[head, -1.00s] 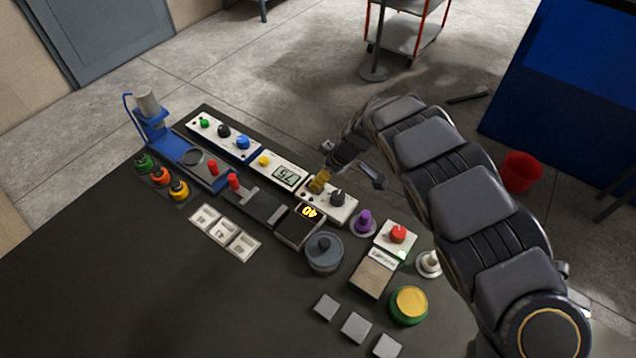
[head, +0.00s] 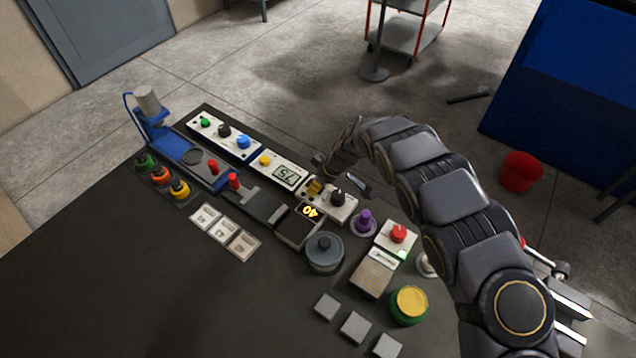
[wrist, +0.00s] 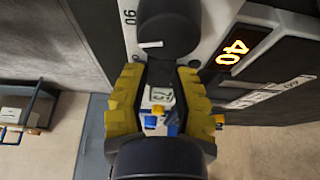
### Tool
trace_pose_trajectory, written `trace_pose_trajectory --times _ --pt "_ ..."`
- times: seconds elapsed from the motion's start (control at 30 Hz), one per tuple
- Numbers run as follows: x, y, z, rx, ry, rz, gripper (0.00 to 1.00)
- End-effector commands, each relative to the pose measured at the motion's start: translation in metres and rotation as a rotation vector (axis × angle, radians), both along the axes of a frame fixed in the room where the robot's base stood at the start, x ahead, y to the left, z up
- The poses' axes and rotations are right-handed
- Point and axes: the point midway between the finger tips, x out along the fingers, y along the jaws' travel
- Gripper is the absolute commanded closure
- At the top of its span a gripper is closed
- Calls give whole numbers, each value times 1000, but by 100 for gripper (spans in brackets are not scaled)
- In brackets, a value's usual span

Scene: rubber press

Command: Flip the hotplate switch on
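The small black unit (head: 300,226) with a lit yellow "40" stands on the dark bench. Behind it is a white panel (head: 350,208) with a dark round knob (head: 337,197). My gripper (head: 315,187) is low over the left part of this panel, left of the knob. In the wrist view, the gripper's yellow fingers (wrist: 160,85) are parted. The knob (wrist: 168,28) lies just beyond their tips, and the lit "40" display (wrist: 235,52) is to the right. I cannot make out the hotplate switch; the fingers cover part of the panel.
A panel reading "75" (head: 286,176) is to the left. A purple knob (head: 363,222), a red button (head: 398,234) and a grey round pot (head: 324,252) stand close by. The bench's front left (head: 110,280) is clear.

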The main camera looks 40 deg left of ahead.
Motion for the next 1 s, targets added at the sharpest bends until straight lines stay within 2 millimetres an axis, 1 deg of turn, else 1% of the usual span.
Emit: trace_pose_trajectory --times 0.37,0.57,0.8,1.0 --pt "-2 2 -1 -13 1 6 100" --pt "-5 6 -1 -97 5 13 100" --pt "-5 9 -1 -239 5 13 100" --pt "-4 8 -1 -313 5 8 100"
